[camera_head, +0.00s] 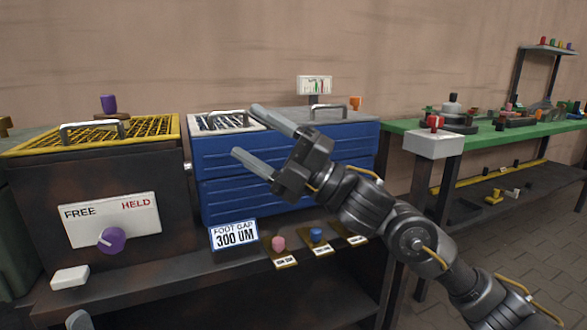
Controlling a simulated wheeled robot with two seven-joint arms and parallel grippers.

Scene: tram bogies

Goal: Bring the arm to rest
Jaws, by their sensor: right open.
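My right arm (415,237) reaches in from the lower right, bent up and to the left. Its gripper (247,131) is open, with its two grey fingers apart and nothing between them. It is in front of the blue cabinet (340,160) and hides part of its front and top. I cannot tell how far it is from the cabinet. Pale grey tips (78,320) at the bottom left edge look like part of my left gripper. Too little shows to tell its state.
Below the gripper, a shelf holds a "FOOT GAP 300 UM" sign (234,235), a pink knob (278,243) and a blue knob (316,235). A FREE/HELD panel (85,224) with a purple dial is at left. A green bench (480,140) with small parts stands right.

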